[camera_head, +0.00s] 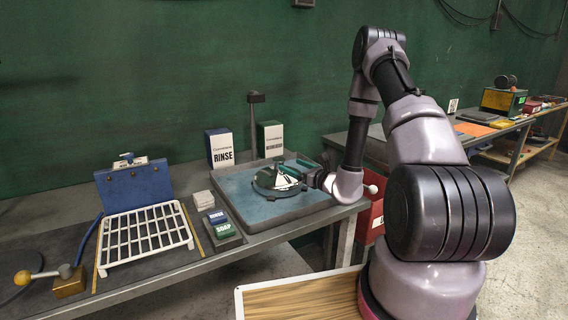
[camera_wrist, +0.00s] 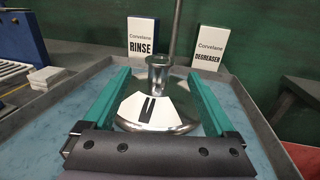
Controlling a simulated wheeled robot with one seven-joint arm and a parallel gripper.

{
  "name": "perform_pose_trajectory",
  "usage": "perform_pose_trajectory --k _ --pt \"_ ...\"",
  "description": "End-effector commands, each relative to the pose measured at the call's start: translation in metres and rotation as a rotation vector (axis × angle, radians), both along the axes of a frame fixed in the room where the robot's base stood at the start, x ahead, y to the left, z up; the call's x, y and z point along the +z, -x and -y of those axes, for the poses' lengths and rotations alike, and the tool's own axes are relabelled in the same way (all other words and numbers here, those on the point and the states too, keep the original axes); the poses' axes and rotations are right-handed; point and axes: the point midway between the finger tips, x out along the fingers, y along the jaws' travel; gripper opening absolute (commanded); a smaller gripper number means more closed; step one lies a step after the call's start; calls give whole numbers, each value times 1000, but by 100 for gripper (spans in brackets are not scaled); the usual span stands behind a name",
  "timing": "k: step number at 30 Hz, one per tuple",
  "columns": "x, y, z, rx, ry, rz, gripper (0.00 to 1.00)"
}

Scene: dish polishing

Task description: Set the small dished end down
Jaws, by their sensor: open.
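The small dished end (camera_wrist: 180,122) is a shiny metal dome with a white patch bearing dark bars. A short metal cylinder (camera_wrist: 160,75) stands up at its middle. In the head view it is small and partly covered, at a dark ring (camera_head: 262,189) in the blue-floored tray (camera_head: 225,184). My gripper (camera_wrist: 158,73) is open, its two green fingers reaching along either side of the dished end. It also shows in the head view (camera_head: 297,172), low over the tray. I cannot tell whether the fingers touch the metal. The dished end's underside is hidden.
The RINSE box (camera_head: 219,148) and the degreaser box (camera_head: 271,139) stand behind the tray, with a dark post (camera_head: 254,125) between them. The tray's left part is clear.

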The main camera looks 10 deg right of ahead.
Motion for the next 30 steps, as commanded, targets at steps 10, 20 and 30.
perform_pose_trajectory --k 10,20,30 --pt "9 33 13 25 4 13 91" --pt "145 87 -76 544 194 198 91" --pt "225 216 -114 1068 714 347 91"
